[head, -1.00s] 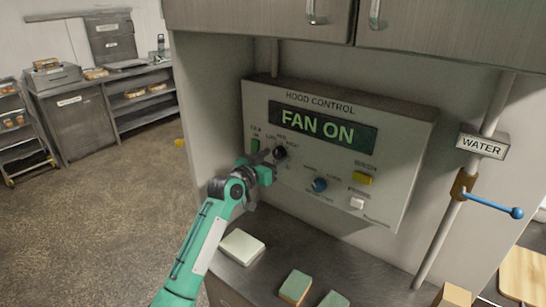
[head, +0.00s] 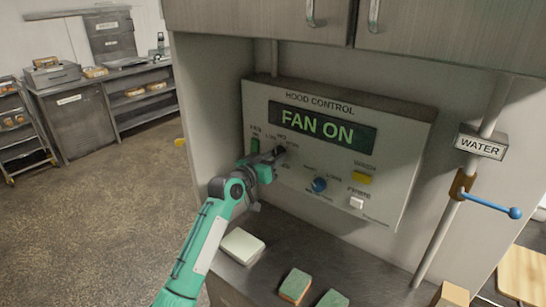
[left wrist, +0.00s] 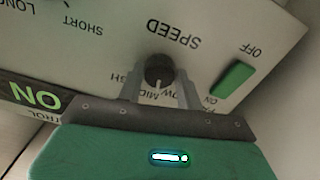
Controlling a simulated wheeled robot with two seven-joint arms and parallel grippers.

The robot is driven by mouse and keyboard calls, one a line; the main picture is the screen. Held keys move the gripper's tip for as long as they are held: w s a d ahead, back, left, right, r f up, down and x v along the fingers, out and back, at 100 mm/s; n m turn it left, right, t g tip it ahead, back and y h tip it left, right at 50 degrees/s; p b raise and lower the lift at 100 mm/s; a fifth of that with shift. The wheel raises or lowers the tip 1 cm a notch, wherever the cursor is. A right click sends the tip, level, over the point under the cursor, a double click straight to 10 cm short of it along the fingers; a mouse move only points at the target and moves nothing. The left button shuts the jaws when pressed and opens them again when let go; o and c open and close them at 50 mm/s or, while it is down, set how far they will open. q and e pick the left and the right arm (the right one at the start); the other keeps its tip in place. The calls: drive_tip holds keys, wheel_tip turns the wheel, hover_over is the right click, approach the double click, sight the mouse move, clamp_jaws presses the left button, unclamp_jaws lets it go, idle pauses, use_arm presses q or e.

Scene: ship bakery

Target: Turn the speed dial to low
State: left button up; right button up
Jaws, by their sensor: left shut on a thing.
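The hood control panel (head: 400,165) is on the wall, and its display (head: 322,127) reads FAN ON. The speed dial (left wrist: 158,72) is a dark round knob under the word SPEED in the left wrist view, with a pale pointer mark. My left gripper (head: 279,154) is shut on the speed dial, one finger on each side of it. In the left wrist view the fingers (left wrist: 160,90) partly cover the lettering around the dial. My right gripper is not in view.
A green fan switch (head: 255,146) sits left of the dial. A blue knob (head: 319,184), a yellow button (head: 363,179) and a white button (head: 356,202) are to the right. Sponges (head: 295,287) and a pale block (head: 242,246) lie on the counter below. A blue-handled water valve (head: 490,206) stands right.

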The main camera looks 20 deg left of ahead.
use_arm(q)
drive_tip(key=n+p, duration=0.1)
drive_tip(key=n, duration=0.3)
drive_tip(key=shift+r+p, duration=0.1)
drive_tip(key=shift+p, duration=0.2)
drive_tip(key=shift+n+p, duration=0.5)
drive_tip(key=shift+n, duration=0.8)
drive_tip(key=o, duration=1)
